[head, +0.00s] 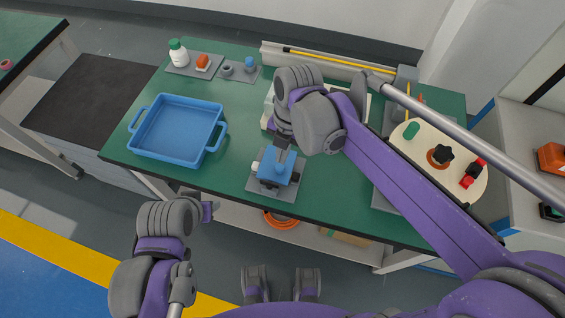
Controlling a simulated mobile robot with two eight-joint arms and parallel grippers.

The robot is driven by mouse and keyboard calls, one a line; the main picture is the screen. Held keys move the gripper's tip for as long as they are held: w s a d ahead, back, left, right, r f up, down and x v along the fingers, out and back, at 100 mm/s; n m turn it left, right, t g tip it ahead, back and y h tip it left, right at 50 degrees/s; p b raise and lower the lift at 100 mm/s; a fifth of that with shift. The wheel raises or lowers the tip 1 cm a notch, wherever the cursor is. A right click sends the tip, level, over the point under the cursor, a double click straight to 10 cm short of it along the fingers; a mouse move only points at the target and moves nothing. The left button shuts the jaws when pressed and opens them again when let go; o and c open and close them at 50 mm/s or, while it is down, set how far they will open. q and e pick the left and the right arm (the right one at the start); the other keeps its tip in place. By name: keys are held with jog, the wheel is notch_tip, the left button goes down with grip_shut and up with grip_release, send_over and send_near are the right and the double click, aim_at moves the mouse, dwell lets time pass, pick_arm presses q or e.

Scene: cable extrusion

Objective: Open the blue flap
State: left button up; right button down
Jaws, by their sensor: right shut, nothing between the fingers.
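The blue flap (275,172) is part of a small blue device on a grey base plate (288,190) near the front edge of the green table. My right gripper (280,156) is shut and empty, pointing down at the top of the blue device. Its fingertips are at or just above the blue part; I cannot tell whether they touch. The flap's exact outline is too small to make out. My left gripper (208,207) hangs in front of the table, low and left, away from the device. Its fingers are too unclear to judge.
A blue tray (153,152) sits at left on the green table (232,107). A white bottle (178,52) and small parts stand behind it. A round cream plate (413,157) with knobs is at right. A yellow cable (325,56) runs along the back. The table between tray and device is clear.

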aim_at(276, 179)
jog(key=f, duration=0.6)
jog(key=a+f, duration=0.1)
jog(key=f, duration=0.2)
jog(key=shift+s+a+b, duration=0.1)
jog(key=shift+s+b, duration=0.2)
jog(key=shift+b, duration=0.1)
pick_arm(q)
jog(key=shift+s+f, duration=0.1)
jog(key=shift+f, duration=0.4)
pick_arm(e)
jog(key=shift+a, duration=0.1)
